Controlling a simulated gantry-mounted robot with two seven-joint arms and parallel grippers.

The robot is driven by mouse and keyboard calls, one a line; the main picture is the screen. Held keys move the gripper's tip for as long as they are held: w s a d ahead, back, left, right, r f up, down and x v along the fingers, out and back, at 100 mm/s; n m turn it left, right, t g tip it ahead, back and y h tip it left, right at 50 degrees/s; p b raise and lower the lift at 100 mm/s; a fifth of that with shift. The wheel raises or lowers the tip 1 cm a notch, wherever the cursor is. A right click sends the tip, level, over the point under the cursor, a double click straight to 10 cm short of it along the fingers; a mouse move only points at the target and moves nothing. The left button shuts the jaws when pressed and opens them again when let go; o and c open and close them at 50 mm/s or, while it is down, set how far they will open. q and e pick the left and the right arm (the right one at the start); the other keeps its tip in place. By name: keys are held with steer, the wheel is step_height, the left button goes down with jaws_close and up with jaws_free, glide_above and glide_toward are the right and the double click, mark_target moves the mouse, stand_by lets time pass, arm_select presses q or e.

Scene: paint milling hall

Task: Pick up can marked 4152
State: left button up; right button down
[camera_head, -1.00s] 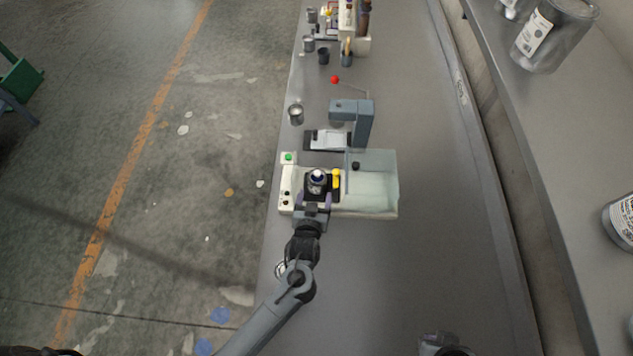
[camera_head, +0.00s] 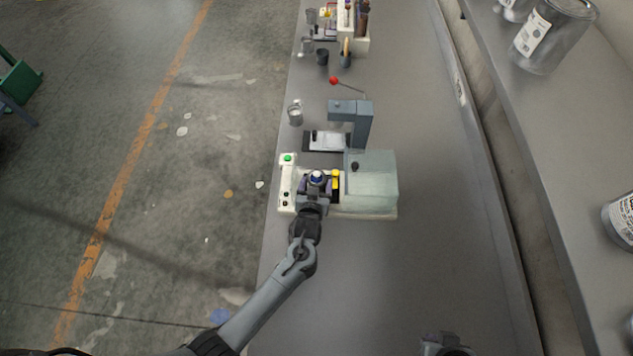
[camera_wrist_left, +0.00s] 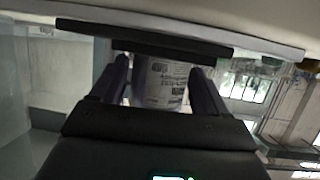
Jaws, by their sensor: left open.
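A can with a blue and white top (camera_head: 316,177) stands upright in the dark recess of a pale bench machine (camera_head: 287,180). My left gripper (camera_head: 316,187) reaches into this recess from the near side, with its fingers around the can. In the left wrist view the can (camera_wrist_left: 166,82) shows a white label with dark print between the two open fingers (camera_wrist_left: 163,85). The print is too small to read, so I cannot tell whether it says 4152. Contact between fingers and can is not clear. A grey part, probably my right gripper (camera_head: 446,346), is cut off at the bottom edge.
The machine's pale green cover (camera_head: 372,180) stands right of the can, with a yellow part (camera_head: 335,175) between. Behind are a grey stand (camera_head: 362,120), a red-knobbed lever (camera_head: 334,80) and a metal can (camera_head: 295,113). A shelf with cans (camera_head: 552,38) runs right.

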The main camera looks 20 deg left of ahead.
arm_select(q)
steer(key=c, duration=0.9)
steer(key=shift+r, duration=0.2)
